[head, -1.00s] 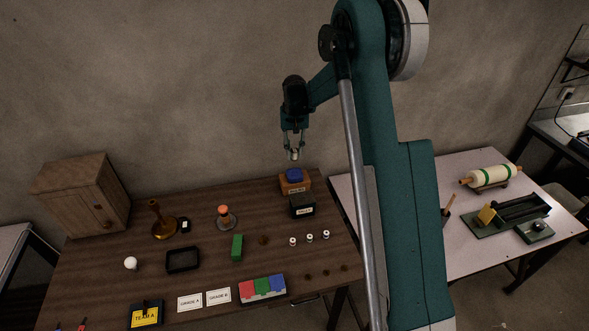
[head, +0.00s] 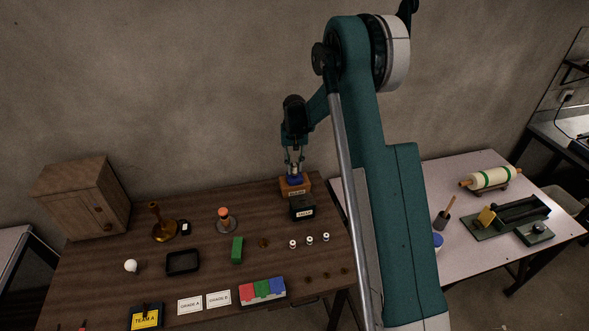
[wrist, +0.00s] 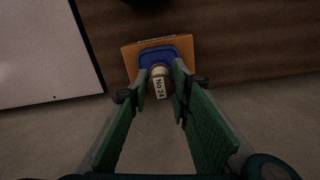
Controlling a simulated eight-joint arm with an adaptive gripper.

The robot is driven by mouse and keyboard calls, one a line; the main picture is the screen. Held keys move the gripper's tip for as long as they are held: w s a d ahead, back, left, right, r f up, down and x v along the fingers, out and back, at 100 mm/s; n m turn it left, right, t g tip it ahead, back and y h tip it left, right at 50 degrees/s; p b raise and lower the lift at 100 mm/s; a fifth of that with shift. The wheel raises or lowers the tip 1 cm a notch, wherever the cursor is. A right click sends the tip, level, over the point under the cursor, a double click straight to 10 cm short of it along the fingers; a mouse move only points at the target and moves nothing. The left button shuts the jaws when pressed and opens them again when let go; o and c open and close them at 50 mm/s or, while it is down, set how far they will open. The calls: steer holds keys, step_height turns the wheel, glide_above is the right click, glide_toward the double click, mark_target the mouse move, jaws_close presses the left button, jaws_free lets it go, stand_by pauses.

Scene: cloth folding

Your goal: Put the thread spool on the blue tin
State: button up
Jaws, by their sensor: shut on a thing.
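The blue tin (head: 296,181) sits on an orange-brown box (head: 296,191) at the back right of the brown table. It also shows in the wrist view (wrist: 179,45), with the box (wrist: 130,62) around it. My gripper (head: 294,169) is right above the tin. In the wrist view, my gripper (wrist: 160,82) is shut on the thread spool (wrist: 160,86), which has a white label reading "No 24". The spool is over the near part of the tin. I cannot tell whether it touches the tin. The spool is too small to make out clearly in the head view.
A black box (head: 302,207) stands just in front of the orange-brown box. A green block (head: 237,250) and an orange-topped stand (head: 226,219) are to the left. The table's right edge is close by.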

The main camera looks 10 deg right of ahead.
mark_target(295, 165)
steer(key=shift+f, duration=0.85)
steer(key=shift+f, duration=0.2)
steer(key=o, duration=0.8)
steer(key=shift+r, duration=0.25)
step_height(295, 165, up, 12)
steer(key=shift+f, duration=0.1)
stand_by(0.4)
